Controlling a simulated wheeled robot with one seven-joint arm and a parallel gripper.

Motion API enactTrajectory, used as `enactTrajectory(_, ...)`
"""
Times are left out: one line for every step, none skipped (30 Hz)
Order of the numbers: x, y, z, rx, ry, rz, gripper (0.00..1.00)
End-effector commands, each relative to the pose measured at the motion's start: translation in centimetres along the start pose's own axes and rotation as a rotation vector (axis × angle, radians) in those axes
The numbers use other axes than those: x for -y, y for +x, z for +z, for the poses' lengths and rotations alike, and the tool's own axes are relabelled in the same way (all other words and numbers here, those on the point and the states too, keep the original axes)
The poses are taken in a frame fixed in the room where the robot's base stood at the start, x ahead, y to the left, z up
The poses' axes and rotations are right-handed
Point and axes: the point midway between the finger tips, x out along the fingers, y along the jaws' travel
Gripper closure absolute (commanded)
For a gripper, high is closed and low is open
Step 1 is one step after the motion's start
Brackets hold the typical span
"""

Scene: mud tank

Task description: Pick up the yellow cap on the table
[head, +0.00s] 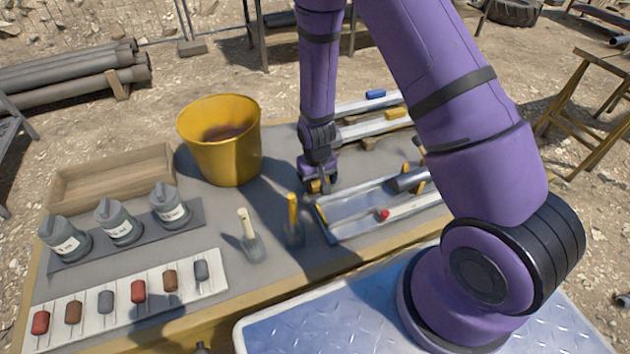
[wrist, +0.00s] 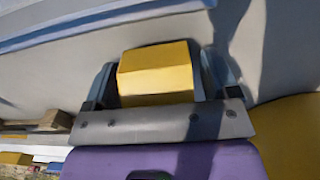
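The yellow cap (wrist: 158,74) looks like a small block. In the wrist view it sits between the two fingers of my gripper (wrist: 160,85), with a finger close against each side. In the head view my gripper (head: 318,185) points down beside the left end of a metal tray (head: 330,232), and a bit of the yellow cap (head: 315,186) shows at its fingertips. My gripper looks shut on the cap. I cannot tell whether the cap touches the table (head: 200,262). Its underside is hidden.
A yellow bucket (head: 222,160) stands left of my gripper. Rails with another yellow block (head: 396,114) and a blue block (head: 376,94) lie behind. A red piece (head: 384,214) is at the tray. Bottles, a wooden box (head: 110,182) and a sample board (head: 125,300) fill the left.

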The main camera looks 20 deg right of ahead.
Motion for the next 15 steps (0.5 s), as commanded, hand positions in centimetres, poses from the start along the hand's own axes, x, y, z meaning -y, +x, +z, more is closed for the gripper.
enactTrajectory(0.0,-0.01,0.01,0.0,0.0,0.0,0.31)
enactTrajectory(0.0,-0.01,0.01,0.0,0.0,0.0,0.38)
enactTrajectory(0.0,-0.01,0.01,0.0,0.0,0.0,0.47)
enactTrajectory(0.0,-0.01,0.01,0.0,0.0,0.0,0.54)
enactTrajectory(0.0,-0.01,0.01,0.0,0.0,0.0,0.61)
enactTrajectory(0.0,-0.01,0.02,0.0,0.0,0.0,0.7)
enactTrajectory(0.0,-0.02,0.02,0.0,0.0,0.0,0.7)
enactTrajectory(0.0,-0.02,0.01,0.0,0.0,0.0,0.7)
enactTrajectory(0.0,-0.02,0.01,0.0,0.0,0.0,0.71)
enactTrajectory(0.0,-0.02,0.02,0.0,0.0,0.0,0.71)
enactTrajectory(0.0,-0.02,0.02,0.0,0.0,0.0,0.71)
enactTrajectory(0.0,-0.02,0.01,0.0,0.0,0.0,0.71)
enactTrajectory(0.0,-0.03,0.02,0.0,0.0,0.0,0.71)
enactTrajectory(0.0,-0.04,0.01,0.0,0.0,0.0,0.71)
enactTrajectory(0.0,-0.09,0.01,0.0,0.0,0.0,0.71)
